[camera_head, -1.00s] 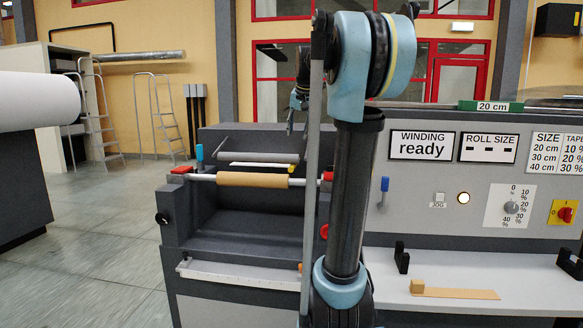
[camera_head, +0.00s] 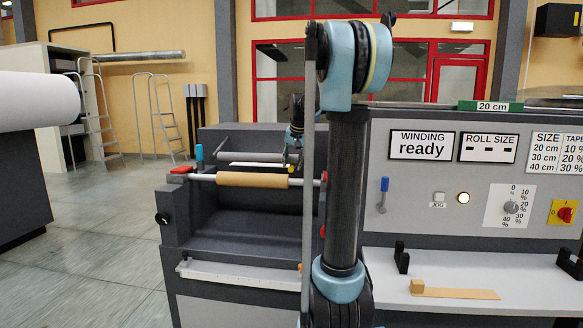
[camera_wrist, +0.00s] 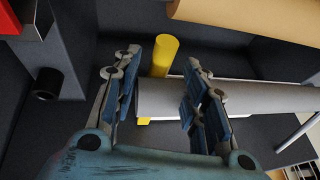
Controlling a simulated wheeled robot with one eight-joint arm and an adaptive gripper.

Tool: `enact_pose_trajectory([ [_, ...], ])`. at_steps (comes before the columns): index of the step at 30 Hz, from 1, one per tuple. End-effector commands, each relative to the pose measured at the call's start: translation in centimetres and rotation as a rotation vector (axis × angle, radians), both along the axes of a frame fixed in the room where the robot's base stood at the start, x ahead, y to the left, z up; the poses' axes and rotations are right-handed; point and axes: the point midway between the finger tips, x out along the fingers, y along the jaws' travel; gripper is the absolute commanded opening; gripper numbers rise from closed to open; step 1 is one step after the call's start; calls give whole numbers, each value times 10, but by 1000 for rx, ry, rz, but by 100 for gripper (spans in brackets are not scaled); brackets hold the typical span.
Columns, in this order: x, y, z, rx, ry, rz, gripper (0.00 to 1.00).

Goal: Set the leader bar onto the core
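The tan core (camera_head: 252,180) sits on the shaft across the winding bay; part of it shows at the top right of the wrist view (camera_wrist: 250,14). Behind it is a pale bar with a yellow piece (camera_head: 275,163), which I take to be the leader bar. In the wrist view a yellow rod (camera_wrist: 164,55) stands between my fingers, partly hidden by a grey roller (camera_wrist: 235,98). A thin white edge shows below the roller. My gripper (camera_wrist: 163,60) is open, its fingers either side of the rod and the roller's end. I cannot tell whether they touch anything.
Red blocks (camera_head: 181,170) hold the shaft ends, and dark side walls enclose the bay. A white ledge (camera_head: 240,273) runs along the front. A panel reads "WINDING ready" (camera_head: 421,146).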

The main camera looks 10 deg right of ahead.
Motion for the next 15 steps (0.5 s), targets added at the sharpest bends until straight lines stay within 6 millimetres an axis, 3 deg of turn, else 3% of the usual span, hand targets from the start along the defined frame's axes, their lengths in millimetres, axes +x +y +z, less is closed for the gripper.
enact_pose_trajectory([
  [6,6,1,-14,0,0,0,40],
  [15,7,1,-16,0,0,0,40],
])
